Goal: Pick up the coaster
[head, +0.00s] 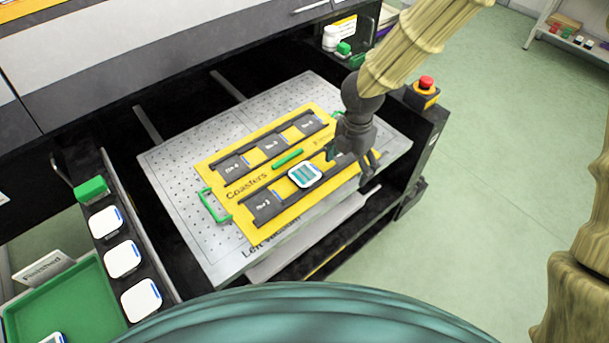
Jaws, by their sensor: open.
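A coaster (305,174) with a white rim, a teal striped face and a blue edge sits on the yellow Coasters board (246,222), at the front dark rail between its slots. My gripper (353,168) is open above the right part of the board, just right of the coaster and apart from it as far as I can tell. Its fingers point down and partly hide the board's right end. Nothing shows between the fingers.
The board with green handles lies on a perforated metal plate (175,187). At left stand white square pieces (122,259) in a rack and a green Finished tray (65,305).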

